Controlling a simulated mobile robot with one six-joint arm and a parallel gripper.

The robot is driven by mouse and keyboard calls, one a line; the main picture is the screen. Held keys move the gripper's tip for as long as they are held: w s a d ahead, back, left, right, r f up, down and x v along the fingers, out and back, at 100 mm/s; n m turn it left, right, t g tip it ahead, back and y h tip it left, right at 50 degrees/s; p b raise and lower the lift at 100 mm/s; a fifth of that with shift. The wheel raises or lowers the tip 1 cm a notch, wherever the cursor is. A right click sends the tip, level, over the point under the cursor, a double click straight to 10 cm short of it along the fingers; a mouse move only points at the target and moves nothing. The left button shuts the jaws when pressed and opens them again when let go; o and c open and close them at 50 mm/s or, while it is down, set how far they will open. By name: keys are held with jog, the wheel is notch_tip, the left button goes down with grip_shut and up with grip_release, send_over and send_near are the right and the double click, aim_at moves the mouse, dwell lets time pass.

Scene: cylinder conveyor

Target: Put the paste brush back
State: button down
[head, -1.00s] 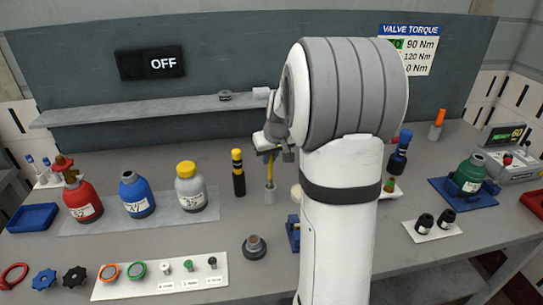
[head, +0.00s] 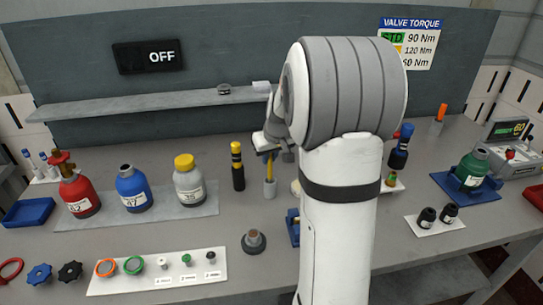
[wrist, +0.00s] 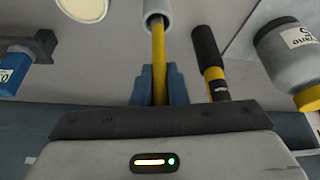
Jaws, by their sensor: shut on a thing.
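The paste brush shows as a yellow handle (head: 269,166), upright in the head view and running between the jaws in the wrist view (wrist: 158,50). My gripper (wrist: 159,82) is shut on the handle; in the head view it (head: 268,150) is above the grey cup, partly hidden by my arm. The grey cup (head: 269,189) stands on the bench below, and its open mouth shows in the wrist view (wrist: 156,14). The handle's lower end reaches into the cup's mouth; the bristles are hidden.
A black and yellow cylinder (head: 237,166) stands close left of the cup. A grey bottle with a yellow cap (head: 188,183) is further left. A round dark base (head: 254,242) sits in front. A shelf (head: 130,106) runs along the back wall.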

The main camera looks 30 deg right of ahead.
jog(key=shift+f+b, duration=1.45)
jog(key=shift+f, duration=0.3)
jog(key=c, duration=1.4)
grip_release()
jog(key=shift+r, duration=0.1)
jog(key=shift+o, duration=0.2)
notch_tip(320, 180, up, 6)
jog(key=p, duration=0.3)
